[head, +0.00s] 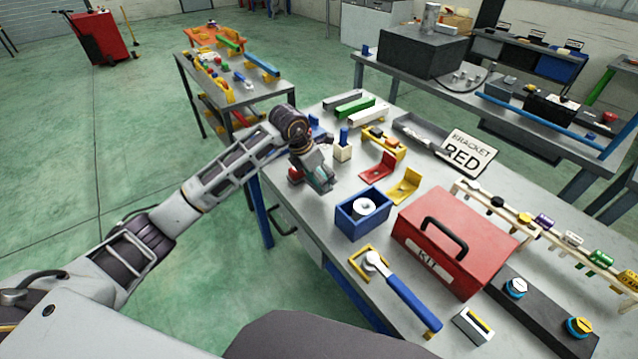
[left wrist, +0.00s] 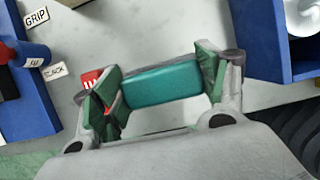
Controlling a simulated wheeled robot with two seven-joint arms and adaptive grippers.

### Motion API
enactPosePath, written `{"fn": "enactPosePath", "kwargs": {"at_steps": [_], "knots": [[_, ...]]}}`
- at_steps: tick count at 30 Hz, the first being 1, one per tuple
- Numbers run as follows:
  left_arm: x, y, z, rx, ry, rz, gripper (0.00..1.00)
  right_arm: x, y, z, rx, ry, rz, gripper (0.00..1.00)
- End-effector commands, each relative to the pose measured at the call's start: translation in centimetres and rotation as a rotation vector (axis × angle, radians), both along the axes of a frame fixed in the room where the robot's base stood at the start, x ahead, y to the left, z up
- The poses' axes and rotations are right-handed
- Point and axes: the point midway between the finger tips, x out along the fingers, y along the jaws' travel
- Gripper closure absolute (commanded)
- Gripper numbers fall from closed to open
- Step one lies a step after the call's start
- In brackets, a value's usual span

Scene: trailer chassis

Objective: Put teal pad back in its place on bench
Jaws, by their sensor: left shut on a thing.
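My left gripper (head: 318,182) is over the near left part of the grey bench (head: 340,262), left of the blue box. In the left wrist view, the fingers of my left gripper (left wrist: 160,92) are shut on the teal pad (left wrist: 162,86), a rounded block held crosswise between the green finger pads. The bench top (left wrist: 150,35) shows beyond it. I cannot tell how high the pad is above the bench. In the head view the pad is mostly hidden by the gripper. My right gripper is not in view.
The blue box (head: 363,214) with a white roll stands right of my gripper. Red (head: 377,167) and yellow (head: 405,186) brackets lie beyond it. A red toolbox (head: 455,240) is further right. A blue holder (left wrist: 30,85) with labels shows in the left wrist view.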

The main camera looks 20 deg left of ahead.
Motion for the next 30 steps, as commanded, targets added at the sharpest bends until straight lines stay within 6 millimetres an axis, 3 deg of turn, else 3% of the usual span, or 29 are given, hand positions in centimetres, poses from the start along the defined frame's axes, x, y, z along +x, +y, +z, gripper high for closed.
{"fn": "enactPosePath", "kwargs": {"at_steps": [11,18,24,30], "knots": [[0.0,0.0,-0.2,-0.001,-0.001,0.0,0.46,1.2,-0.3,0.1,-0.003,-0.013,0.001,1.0],[-0.1,0.0,-2.0,-0.001,0.003,0.001,0.46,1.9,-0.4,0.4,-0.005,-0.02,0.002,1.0],[0.0,-0.1,-3.7,-0.002,0.001,0.0,0.46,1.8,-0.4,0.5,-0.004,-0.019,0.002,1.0],[0.0,0.0,-3.9,-0.001,-0.001,0.0,0.46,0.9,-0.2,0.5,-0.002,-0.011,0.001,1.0]]}}
